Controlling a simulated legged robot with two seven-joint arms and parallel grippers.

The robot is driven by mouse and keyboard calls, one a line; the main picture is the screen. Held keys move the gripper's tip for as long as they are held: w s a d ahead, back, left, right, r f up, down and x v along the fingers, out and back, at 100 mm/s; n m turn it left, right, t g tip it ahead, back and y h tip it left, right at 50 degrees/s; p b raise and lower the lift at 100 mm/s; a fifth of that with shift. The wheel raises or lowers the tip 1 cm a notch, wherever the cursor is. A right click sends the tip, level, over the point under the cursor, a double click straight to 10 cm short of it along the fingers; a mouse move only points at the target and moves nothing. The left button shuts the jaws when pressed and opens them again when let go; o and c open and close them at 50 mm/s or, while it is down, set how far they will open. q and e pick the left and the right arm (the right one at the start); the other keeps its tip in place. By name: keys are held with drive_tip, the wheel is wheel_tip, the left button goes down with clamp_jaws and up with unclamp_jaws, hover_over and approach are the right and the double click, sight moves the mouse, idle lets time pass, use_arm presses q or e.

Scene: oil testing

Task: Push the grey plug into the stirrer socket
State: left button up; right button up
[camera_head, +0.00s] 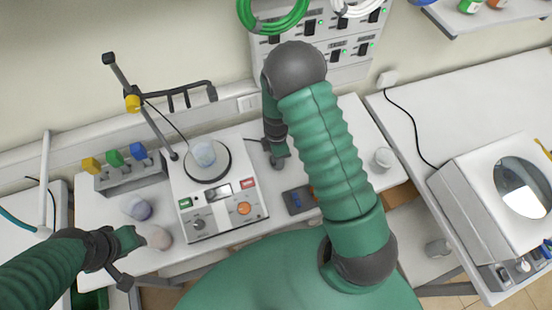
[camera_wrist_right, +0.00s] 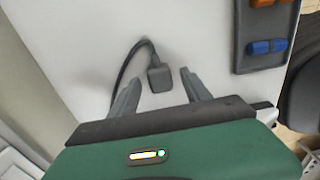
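The grey plug (camera_wrist_right: 160,78) lies on the white table at the end of a dark cable (camera_wrist_right: 124,66). My right gripper (camera_wrist_right: 159,74) is open, its two fingers pointing down on either side of the plug, with visible gaps between. In the head view the right gripper (camera_head: 279,162) is right of the white stirrer (camera_head: 222,222), and the plug is hidden or too small to make out there. The stirrer holds a glass vessel (camera_head: 204,154) on its round plate. I cannot make out its socket. My left gripper (camera_head: 130,239) is by the table's left front; its fingers are unclear.
A dark tray (camera_head: 297,203) with small blue and orange items lies right of the stirrer. Two flasks (camera_head: 136,207) (camera_head: 157,238) stand near my left gripper. A white cup (camera_head: 383,158) stands at right.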

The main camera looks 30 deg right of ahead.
drive_tip(key=c, duration=0.5)
clamp_jaws()
drive_tip(key=shift+w+r+b, duration=0.1)
drive_tip(key=shift+r+b, duration=0.2)
drive_tip(key=shift+r, duration=0.3)
wheel_tip(320, 180, up, 2)
drive_tip(key=shift+d+r+b, duration=0.1)
drive_tip(key=shift+r+b, duration=0.05)
drive_tip(key=shift+b, duration=0.35)
drive_tip(key=s+a+b, duration=0.1)
drive_tip(key=s, duration=0.3)
drive_tip(key=s+a+b, duration=0.1)
drive_tip(key=s+a, duration=0.1)
drive_tip(key=s, duration=0.2)
drive_tip(key=s+a+r+b, duration=0.1)
drive_tip(key=s+a, duration=0.1)
drive_tip(key=s, duration=0.2)
drive_tip(key=shift+a, duration=0.2)
drive_tip(key=s+p, duration=0.1)
drive_tip(key=s+a+r+p, duration=0.1)
drive_tip(key=p, duration=0.1)
drive_tip(key=shift+s, duration=0.2)
drive_tip(key=shift+s+a+f, duration=0.15)
drive_tip(key=shift+s, duration=0.05)
drive_tip(key=shift+f, duration=0.1)
